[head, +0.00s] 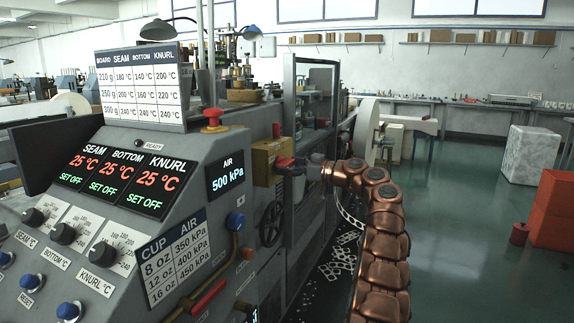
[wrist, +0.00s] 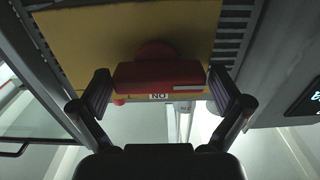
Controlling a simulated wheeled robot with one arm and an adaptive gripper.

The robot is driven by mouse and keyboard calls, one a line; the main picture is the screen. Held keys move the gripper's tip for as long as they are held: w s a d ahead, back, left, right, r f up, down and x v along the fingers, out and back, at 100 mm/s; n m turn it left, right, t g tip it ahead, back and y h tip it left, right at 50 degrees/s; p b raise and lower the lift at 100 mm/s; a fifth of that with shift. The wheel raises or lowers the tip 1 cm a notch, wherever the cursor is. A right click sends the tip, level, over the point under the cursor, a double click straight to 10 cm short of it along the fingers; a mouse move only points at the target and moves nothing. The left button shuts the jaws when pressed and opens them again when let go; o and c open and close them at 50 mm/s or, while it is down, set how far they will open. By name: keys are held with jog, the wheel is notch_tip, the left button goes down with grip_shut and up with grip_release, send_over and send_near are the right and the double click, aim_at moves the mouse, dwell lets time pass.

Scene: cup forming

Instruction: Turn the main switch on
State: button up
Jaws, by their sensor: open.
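The main switch is a yellow box (head: 264,163) on the side of the grey machine, with a red handle (head: 283,161). In the wrist view the yellow face (wrist: 90,45) fills the top, and the red handle (wrist: 160,75) lies crosswise in front of it. My gripper (wrist: 163,92) is open, one finger at each end of the handle. I cannot tell whether the fingers touch it. In the head view my gripper (head: 296,168) is at the switch, partly hiding it.
The machine's front panel (head: 110,180) has knobs and lit displays reading 25 °C with SET OFF. A red mushroom button (head: 213,119) stands on its top edge. A black handwheel (head: 271,224) is below the switch.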

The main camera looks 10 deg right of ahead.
jog(key=shift+w+a, duration=0.15)
jog(key=shift+c, duration=0.4)
jog(key=c, duration=0.8)
